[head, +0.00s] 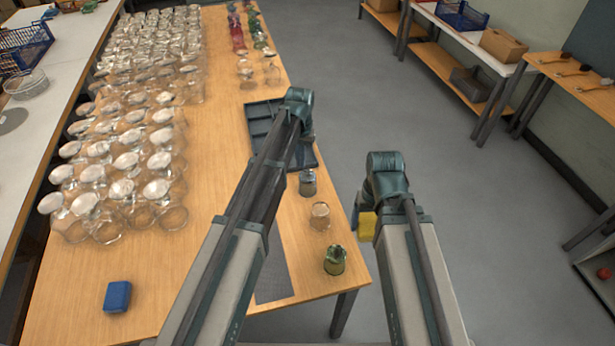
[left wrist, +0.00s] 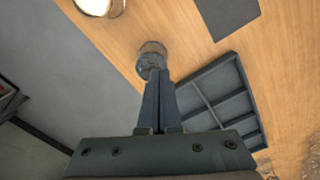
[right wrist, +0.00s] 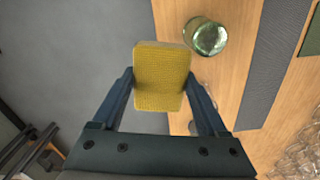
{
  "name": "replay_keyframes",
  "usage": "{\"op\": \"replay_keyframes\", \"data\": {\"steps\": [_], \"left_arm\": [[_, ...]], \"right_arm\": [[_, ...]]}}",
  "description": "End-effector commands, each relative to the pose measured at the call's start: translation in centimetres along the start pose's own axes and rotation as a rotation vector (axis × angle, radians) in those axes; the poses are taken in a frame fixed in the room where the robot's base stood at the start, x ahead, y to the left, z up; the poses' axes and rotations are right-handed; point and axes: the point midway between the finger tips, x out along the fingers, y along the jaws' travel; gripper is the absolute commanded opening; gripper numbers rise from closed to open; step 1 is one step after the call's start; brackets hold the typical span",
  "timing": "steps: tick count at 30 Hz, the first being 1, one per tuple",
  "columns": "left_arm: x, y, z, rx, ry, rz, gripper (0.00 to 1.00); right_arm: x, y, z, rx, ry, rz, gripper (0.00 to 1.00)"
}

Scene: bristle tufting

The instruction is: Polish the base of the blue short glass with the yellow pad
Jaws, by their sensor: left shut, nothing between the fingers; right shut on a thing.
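The yellow pad (head: 367,226) is between the fingers of my right gripper (right wrist: 160,85), beside the table's right edge. It fills much of the right wrist view (right wrist: 160,70). A short blue-grey glass (head: 308,182) stands near the table's right edge, beside the dark tray. In the left wrist view, a blue-grey glass (left wrist: 152,55) shows just beyond the tips of my left gripper (left wrist: 157,78). The left fingers are together and empty. In the head view, my left arm largely hides its fingers. I cannot tell whether the fingertips touch the glass.
A clear amber-tinted glass (head: 320,215) and a green glass (head: 335,260) stand along the right edge. The compartment tray (head: 262,118) lies behind my left arm. A blue pad (head: 117,296) is at front left. Many clear glasses (head: 125,165) crowd the left side.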

Motion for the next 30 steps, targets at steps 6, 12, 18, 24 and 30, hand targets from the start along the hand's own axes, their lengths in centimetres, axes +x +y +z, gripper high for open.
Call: {"op": "replay_keyframes", "data": {"steps": [6, 12, 18, 24, 30], "left_arm": [[-0.3, -0.3, -1.3, -0.004, 0.003, 0.005, 0.00], [0.1, -0.3, -1.3, -0.004, 0.004, 0.005, 0.00], [1.8, -0.3, -1.3, -0.004, 0.004, 0.005, 0.00], [3.9, -0.3, -1.3, -0.004, 0.004, 0.005, 0.00], [4.8, -0.3, -1.3, -0.004, 0.004, 0.005, 0.00]], "right_arm": [[-0.3, 0.0, 0.0, 0.000, 0.000, 0.000, 0.32], [0.1, 0.0, 0.0, 0.000, 0.000, 0.000, 0.32], [1.8, 0.0, 0.0, 0.000, 0.000, 0.000, 0.32], [3.9, 0.0, 0.0, 0.000, 0.000, 0.000, 0.32], [4.8, 0.0, 0.0, 0.000, 0.000, 0.000, 0.32]]}}
